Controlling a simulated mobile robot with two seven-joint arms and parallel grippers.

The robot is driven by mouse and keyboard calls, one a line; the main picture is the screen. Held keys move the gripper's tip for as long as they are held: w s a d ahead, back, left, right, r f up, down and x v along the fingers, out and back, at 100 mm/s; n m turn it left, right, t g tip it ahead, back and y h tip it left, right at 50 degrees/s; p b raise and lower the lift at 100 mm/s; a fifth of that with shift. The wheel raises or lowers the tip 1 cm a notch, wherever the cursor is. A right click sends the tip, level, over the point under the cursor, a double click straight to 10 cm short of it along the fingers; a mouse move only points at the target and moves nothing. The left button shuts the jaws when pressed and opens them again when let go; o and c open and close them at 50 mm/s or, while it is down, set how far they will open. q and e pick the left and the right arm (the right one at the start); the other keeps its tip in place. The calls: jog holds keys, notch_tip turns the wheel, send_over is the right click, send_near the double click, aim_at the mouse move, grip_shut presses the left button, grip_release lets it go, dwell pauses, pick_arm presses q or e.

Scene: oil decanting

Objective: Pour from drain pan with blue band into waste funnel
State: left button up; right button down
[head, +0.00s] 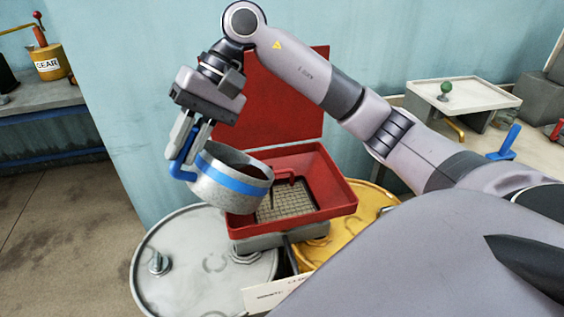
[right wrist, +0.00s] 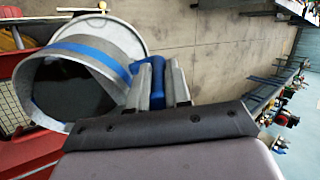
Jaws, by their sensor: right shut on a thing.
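The drain pan with the blue band (head: 225,180) is a grey round pan with dark liquid inside. My right gripper (head: 187,150) is shut on its blue handle (head: 183,160) and holds it up, tilted to the right, over the left edge of the waste funnel. The waste funnel (head: 338,180) is a red square basin with a grid inside and a raised red lid behind. A thin dark stream shows at the pan's lip above the grid. In the right wrist view the pan (right wrist: 95,55) is tilted, with dark liquid inside. My left gripper is not in view.
The funnel stands over a white drum (head: 165,285) and a yellow drum (head: 345,240). A white tray (head: 450,92) with a green-knobbed item stands on the right bench. A yellow can (head: 48,62) marked GEAR stands on the left bench. A teal wall is behind.

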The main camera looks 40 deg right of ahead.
jog(key=shift+s+d+r+y, duration=0.1)
jog(key=shift+d+r+y, duration=0.15)
jog(key=shift+d+y, duration=0.45)
jog(key=shift+d+r+y, duration=0.25)
jog(key=shift+d+y, duration=0.15)
jog(key=shift+d, duration=0.55)
dwell(0.8)
jog(key=shift+d+y+b, duration=0.3)
jog(key=shift+d+y, duration=0.1)
jog(key=shift+d, duration=0.15)
